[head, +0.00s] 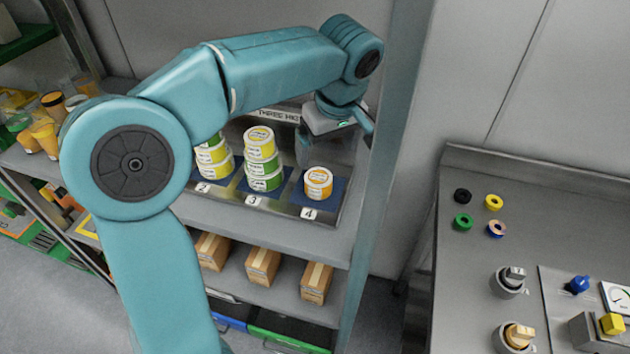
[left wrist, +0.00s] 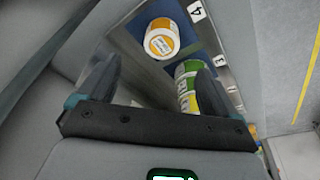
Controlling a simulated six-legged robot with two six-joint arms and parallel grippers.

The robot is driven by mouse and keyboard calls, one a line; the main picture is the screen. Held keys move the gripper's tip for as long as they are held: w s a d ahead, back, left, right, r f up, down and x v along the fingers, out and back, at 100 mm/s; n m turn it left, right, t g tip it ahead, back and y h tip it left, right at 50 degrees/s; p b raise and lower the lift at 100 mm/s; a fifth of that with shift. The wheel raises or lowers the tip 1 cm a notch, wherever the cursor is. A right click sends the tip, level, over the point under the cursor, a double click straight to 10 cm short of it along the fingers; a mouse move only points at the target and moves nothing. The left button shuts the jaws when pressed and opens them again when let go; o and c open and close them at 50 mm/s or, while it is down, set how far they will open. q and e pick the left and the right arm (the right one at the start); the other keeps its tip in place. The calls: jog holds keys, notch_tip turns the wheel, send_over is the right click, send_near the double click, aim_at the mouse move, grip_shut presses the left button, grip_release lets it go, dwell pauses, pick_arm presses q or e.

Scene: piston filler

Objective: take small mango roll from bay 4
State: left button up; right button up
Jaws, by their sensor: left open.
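The small mango roll (head: 318,184), a low orange-and-white round piece with a printed white lid, stands alone on the blue pad of bay 4 on the shelf. It also shows in the left wrist view (left wrist: 161,38), beyond the fingertips and between their lines. My left gripper (left wrist: 155,85) is open and empty. In the head view it hangs from my arm above and behind bay 4, partly hidden, apart from the roll. The number 4 label (head: 309,214) is in front of the roll. My right gripper is not in view.
A stack of yellow and green tubs (head: 262,160) stands in bay 3, left of bay 4, close to one finger in the wrist view. Bay 2 holds another stack (head: 213,157). The shelf's upright post (head: 385,160) is at the right. Cardboard boxes (head: 264,265) lie below.

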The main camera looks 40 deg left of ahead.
aim_at(319, 178)
pick_arm(q)
jog(key=x, duration=0.5)
jog(key=p+x, duration=0.1)
jog(key=x, duration=0.5)
jog(key=shift+s+a+f, duration=0.15)
jog(key=shift+a+f, duration=0.1)
jog(key=shift+a, duration=0.05)
jog(key=shift+d, duration=0.1)
jog(key=shift+s+r, duration=0.1)
jog(key=c, duration=1)
jog(key=shift+c, duration=0.9)
